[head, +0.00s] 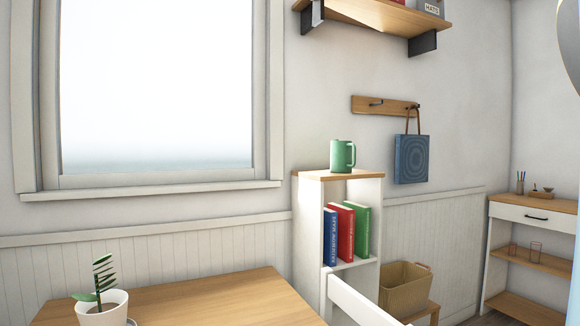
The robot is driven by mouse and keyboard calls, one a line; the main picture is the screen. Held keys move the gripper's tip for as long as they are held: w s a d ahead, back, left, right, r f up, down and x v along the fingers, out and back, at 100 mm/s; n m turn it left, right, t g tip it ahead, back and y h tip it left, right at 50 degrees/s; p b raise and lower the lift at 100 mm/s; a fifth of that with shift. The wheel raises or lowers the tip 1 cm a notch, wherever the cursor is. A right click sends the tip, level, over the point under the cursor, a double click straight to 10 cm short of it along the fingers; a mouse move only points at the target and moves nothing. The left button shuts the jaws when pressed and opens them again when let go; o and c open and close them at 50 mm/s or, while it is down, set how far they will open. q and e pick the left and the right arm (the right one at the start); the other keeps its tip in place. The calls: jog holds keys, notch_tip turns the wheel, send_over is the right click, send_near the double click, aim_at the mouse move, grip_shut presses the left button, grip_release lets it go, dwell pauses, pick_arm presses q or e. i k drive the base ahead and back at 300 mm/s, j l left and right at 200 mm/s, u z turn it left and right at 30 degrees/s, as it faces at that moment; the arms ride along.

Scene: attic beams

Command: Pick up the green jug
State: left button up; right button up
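The green jug (342,156) stands upright on the wooden top (313,175) of a narrow white shelf unit, near the middle of the head view. Its handle is on its right side. Nothing covers it from this side. Neither of my grippers shows in the head view.
A wooden table (205,296) with a potted plant (101,308) is at the lower left. A white slanted piece (362,306) is in front of the shelf. A wall shelf (375,17) hangs above; a blue bag (412,160) hangs to the right.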

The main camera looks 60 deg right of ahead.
aim_at(341, 156)
jog(key=z, duration=2.1)
